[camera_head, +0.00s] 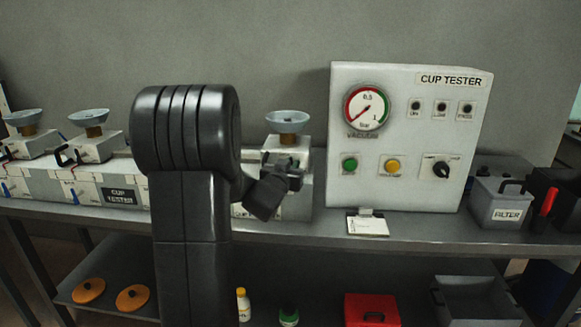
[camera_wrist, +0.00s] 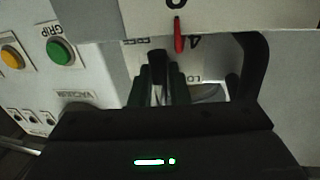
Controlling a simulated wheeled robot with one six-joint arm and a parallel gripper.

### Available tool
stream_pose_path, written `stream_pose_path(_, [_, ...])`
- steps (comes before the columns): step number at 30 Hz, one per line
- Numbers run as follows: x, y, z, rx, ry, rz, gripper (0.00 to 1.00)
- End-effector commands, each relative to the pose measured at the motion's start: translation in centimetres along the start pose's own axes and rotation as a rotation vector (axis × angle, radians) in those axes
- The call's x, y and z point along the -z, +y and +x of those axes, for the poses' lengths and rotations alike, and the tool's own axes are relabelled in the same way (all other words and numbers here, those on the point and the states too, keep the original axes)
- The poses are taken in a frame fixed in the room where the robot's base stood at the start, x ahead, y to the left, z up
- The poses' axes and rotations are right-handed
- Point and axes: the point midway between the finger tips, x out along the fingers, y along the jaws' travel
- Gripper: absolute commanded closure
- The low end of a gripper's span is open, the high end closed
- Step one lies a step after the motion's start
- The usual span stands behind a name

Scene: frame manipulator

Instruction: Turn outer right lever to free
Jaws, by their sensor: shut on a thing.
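In the wrist view a short black lever (camera_wrist: 156,62) sits between the two dark fingers of my gripper (camera_wrist: 162,84), which is shut on it. The lever is on a pale panel with partly hidden lettering, "FREE" beside the lever's top and "LO" to the right of the fingers. The lever's base and exact angle are hidden. In the head view my gripper (camera_head: 288,172) is at the rightmost cup station (camera_head: 290,150), which carries a grey-blue cup (camera_head: 288,122). My arm covers part of the bench to the left.
A red pointer (camera_wrist: 179,36) and a black curved handle (camera_wrist: 256,70) are close to the fingers. The Cup Tester panel (camera_head: 405,190) stands right of the station, with a gauge and buttons. A clipboard (camera_head: 368,225) lies at the bench's front edge.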

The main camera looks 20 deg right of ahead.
Motion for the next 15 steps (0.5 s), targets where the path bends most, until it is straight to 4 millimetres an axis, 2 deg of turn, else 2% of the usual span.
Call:
stream_pose_path(8, [-0.12, 0.19, 0.02, 0.0, -0.034, 0.175, 1.0])
stream_pose_path(15, [-0.2, 0.38, 0.05, 0.0, -0.078, 0.396, 1.0])
